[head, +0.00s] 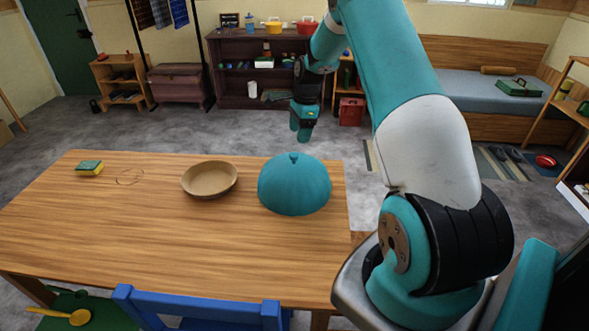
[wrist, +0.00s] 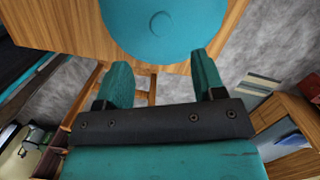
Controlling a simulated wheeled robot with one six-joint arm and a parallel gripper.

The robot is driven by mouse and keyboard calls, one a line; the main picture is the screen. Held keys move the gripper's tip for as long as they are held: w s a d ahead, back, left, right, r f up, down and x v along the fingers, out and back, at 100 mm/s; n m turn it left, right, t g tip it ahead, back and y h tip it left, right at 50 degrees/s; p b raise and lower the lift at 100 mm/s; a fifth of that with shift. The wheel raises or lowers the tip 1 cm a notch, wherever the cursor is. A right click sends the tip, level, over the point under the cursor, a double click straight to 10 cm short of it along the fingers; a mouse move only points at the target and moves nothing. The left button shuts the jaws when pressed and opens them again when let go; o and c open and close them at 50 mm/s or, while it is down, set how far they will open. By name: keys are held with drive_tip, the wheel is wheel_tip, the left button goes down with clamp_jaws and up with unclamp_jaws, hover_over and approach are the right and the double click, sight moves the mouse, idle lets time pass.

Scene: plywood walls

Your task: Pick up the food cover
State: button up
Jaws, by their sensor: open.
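The food cover (head: 294,186) is a teal dome with a small knob on top. It stands on the wooden table (head: 150,245) near its right edge. In the wrist view the food cover (wrist: 165,28) is seen from above, ahead of the fingers, with its knob in the middle. My gripper (head: 301,134) hangs above and behind the cover in the head view, apart from it. In the wrist view my gripper (wrist: 160,82) has its two teal fingers spread wide with nothing between them.
A tan bowl (head: 210,180) stands just left of the cover. A yellow and green sponge (head: 90,168) and a thin ring (head: 130,177) lie farther left. A blue chair (head: 200,308) is at the table's front edge. The table's front middle is clear.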

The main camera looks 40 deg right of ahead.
sight(294, 154)
drive_tip(key=f+p, duration=0.1)
drive_tip(key=f, duration=0.2)
drive_tip(key=a+f+p, duration=0.1)
drive_tip(key=f, duration=0.2)
drive_tip(key=w+f+p, duration=0.1)
drive_tip(key=f, duration=0.2)
drive_tip(key=shift+a+f, duration=0.15)
drive_tip(key=shift+a, duration=0.05)
drive_tip(key=shift+c, duration=0.2)
clamp_jaws()
